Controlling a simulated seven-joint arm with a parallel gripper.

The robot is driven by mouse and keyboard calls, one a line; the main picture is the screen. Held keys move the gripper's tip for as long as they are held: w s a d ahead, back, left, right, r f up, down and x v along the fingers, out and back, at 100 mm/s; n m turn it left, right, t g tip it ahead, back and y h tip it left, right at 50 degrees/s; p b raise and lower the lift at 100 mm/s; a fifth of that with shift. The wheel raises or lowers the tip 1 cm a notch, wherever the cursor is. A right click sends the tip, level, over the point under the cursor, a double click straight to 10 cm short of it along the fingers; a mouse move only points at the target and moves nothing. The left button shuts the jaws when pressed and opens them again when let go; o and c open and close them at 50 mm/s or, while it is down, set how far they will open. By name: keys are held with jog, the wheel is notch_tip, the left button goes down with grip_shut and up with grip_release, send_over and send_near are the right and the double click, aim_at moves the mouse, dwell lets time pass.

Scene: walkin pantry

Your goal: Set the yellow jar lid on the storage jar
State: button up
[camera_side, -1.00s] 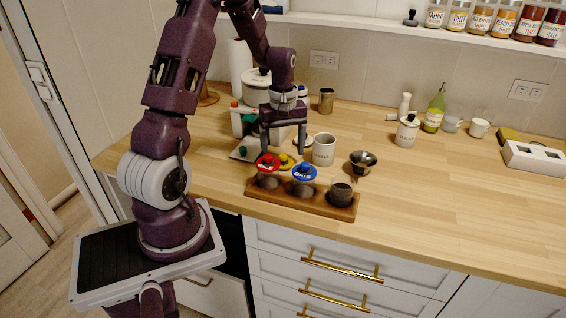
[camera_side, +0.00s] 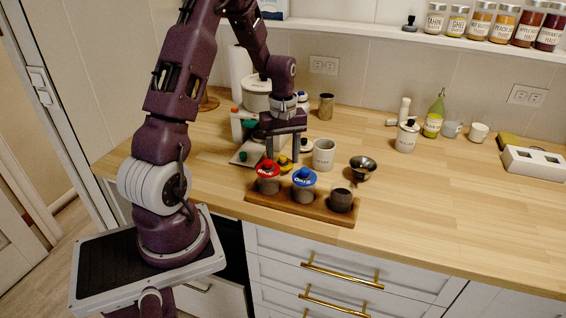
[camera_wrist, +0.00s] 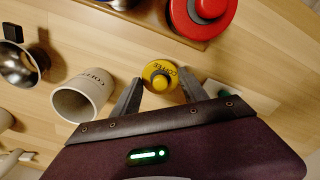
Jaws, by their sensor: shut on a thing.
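The yellow jar lid (camera_side: 284,164), with a knob on top, is between the fingers of my gripper (camera_side: 282,161), which is shut on it, low over the counter behind the tray. In the wrist view the yellow lid (camera_wrist: 160,76) shows dark lettering between my fingertips (camera_wrist: 158,88). Whether it touches the counter is hard to tell. The storage jar (camera_side: 341,200) is the dark, lidless one at the right end of the wooden tray (camera_side: 315,210). It is to the right of and in front of my gripper.
Jars with a red lid (camera_side: 267,170) and a blue lid (camera_side: 304,178) stand in the same tray. The counter to the right is mostly clear.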

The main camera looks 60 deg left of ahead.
aim_at(284, 157)
notch_tip(284, 157, up, 8)
jog(key=shift+w, duration=0.1)
jog(key=w+d+r+m, duration=0.2)
jog(key=w+d+m, duration=0.1)
jog(key=d, duration=0.7)
jog(key=w+d+r+m, duration=0.3)
jog(key=d, duration=0.6)
notch_tip(284, 157, down, 6)
jog(key=shift+s+d+f, duration=0.2)
jog(key=shift+s+f, duration=0.05)
jog(key=shift+f, duration=0.45)
dwell(0.6)
jog(key=o, duration=1.9)
